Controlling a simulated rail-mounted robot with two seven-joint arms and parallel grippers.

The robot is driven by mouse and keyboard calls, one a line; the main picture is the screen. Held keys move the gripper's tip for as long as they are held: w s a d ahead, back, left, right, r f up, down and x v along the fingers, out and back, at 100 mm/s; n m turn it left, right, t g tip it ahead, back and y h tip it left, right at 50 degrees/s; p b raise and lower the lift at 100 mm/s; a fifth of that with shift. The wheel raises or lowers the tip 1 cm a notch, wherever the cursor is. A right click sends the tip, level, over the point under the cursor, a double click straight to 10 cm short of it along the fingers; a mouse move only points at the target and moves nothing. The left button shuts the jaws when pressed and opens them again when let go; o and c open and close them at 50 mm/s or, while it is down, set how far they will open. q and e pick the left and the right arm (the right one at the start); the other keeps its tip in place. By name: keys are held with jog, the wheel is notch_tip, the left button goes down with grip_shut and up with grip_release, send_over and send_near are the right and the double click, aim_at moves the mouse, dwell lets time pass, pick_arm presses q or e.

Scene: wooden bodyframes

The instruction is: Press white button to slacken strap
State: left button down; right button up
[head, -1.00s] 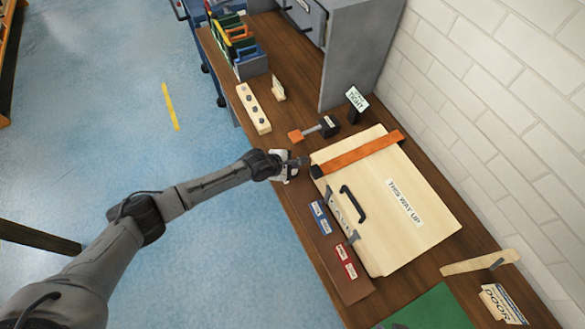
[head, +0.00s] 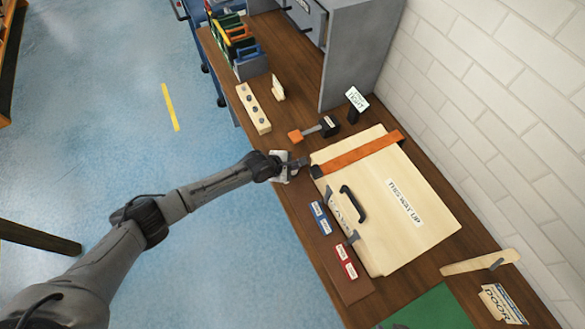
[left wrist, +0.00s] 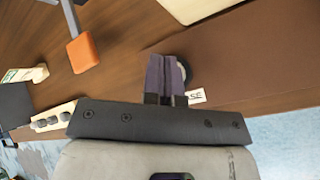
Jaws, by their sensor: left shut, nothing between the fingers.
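The wooden case (head: 410,235) lies on the bench with an orange strap (head: 362,153) across it. The strap has a dark end piece (head: 317,172) at the case's near edge. My left gripper (head: 304,162) is shut and empty just beside that end piece. In the left wrist view my left gripper (left wrist: 168,74) has its fingers together, beside a round button with a pale rim (left wrist: 187,68). The fingers hide part of the button, and I cannot tell whether they touch it. A white label (left wrist: 196,97) ending in "SE" lies close by. My right gripper is not in view.
An orange-headed mallet (head: 313,131) and a small "TIGHT" sign (head: 357,99) stand beyond the gripper. Blue tags (head: 320,217) and red tags (head: 345,261) lie along the bench's front. A grey cabinet (head: 350,60) stands behind.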

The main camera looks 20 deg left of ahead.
pick_arm(q)
jog(key=shift+f, duration=0.6)
dwell(0.7)
dwell(0.5)
jog(key=shift+r+p, duration=1)
jog(key=shift+r, duration=0.05)
notch_tip(320, 180, up, 5)
jog(key=p, duration=0.5)
jog(key=shift+p, duration=0.4)
dwell(0.4)
